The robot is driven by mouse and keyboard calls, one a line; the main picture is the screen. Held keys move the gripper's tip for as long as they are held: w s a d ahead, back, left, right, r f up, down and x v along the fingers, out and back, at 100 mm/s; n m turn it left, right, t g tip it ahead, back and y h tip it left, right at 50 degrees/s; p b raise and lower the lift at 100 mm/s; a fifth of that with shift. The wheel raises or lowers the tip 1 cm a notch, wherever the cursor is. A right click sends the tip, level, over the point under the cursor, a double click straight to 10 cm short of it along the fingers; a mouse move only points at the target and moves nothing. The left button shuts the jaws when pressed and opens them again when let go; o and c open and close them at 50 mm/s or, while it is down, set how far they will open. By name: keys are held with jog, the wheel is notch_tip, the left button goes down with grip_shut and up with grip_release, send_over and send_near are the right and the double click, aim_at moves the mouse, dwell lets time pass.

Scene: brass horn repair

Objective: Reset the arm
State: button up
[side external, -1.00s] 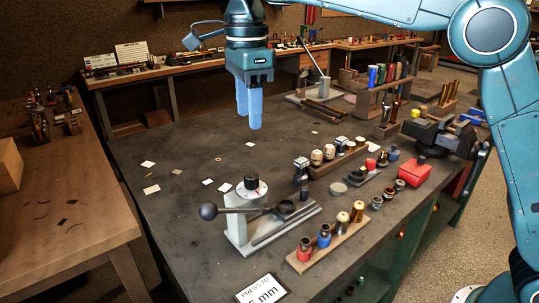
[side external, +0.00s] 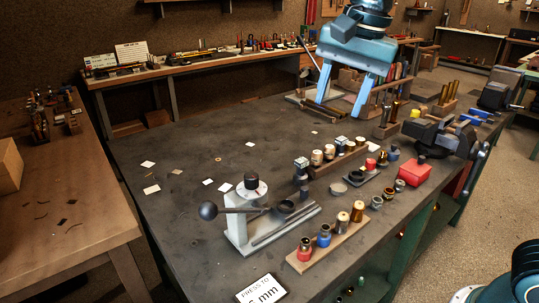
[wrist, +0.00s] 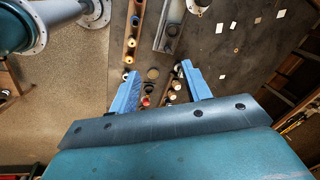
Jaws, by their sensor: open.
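My gripper (side external: 340,106) is open and empty, with its two blue fingers spread and pointing down in the side external view. It appears over the back part of the dark workbench (side external: 180,225), in front of the rack area; its height above the bench is hard to tell. In the wrist view my gripper (wrist: 160,71) shows both fingers apart, with small bench parts seen beyond and between them. Nothing is held.
A lever press (side external: 236,225) stands near the front of the bench. Wooden strips with small fittings (side external: 328,246), a red box (side external: 414,172) and a vise (side external: 440,138) lie to the right. The bench's left part holds only paper scraps and small bits.

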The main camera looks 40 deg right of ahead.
jog(key=s+d+f+n+t, duration=0.1)
jog(key=s+d+f+n, duration=0.3)
jog(key=s, duration=0.5)
jog(key=s+d+f+n+t, duration=0.2)
jog(key=s+d+f+n, duration=0.2)
jog(key=s+f+n, duration=0.2)
jog(key=s+n, duration=0.2)
jog(key=s, duration=0.1)
jog(key=shift+f, duration=0.15)
jog(key=o, duration=1)
jog(key=shift+w+a, duration=0.1)
jog(key=shift+w, duration=0.1)
jog(key=shift+o, duration=0.7)
jog(key=shift+w+a+r, duration=0.1)
jog(key=shift+w+r, duration=0.1)
jog(key=shift+r, duration=0.05)
jog(key=w+a+f+g, duration=0.1)
jog(key=w+a+g, duration=0.4)
jog(key=w+a, duration=0.9)
jog(key=shift+w+a+f, duration=0.25)
jog(key=shift+w, duration=0.7)
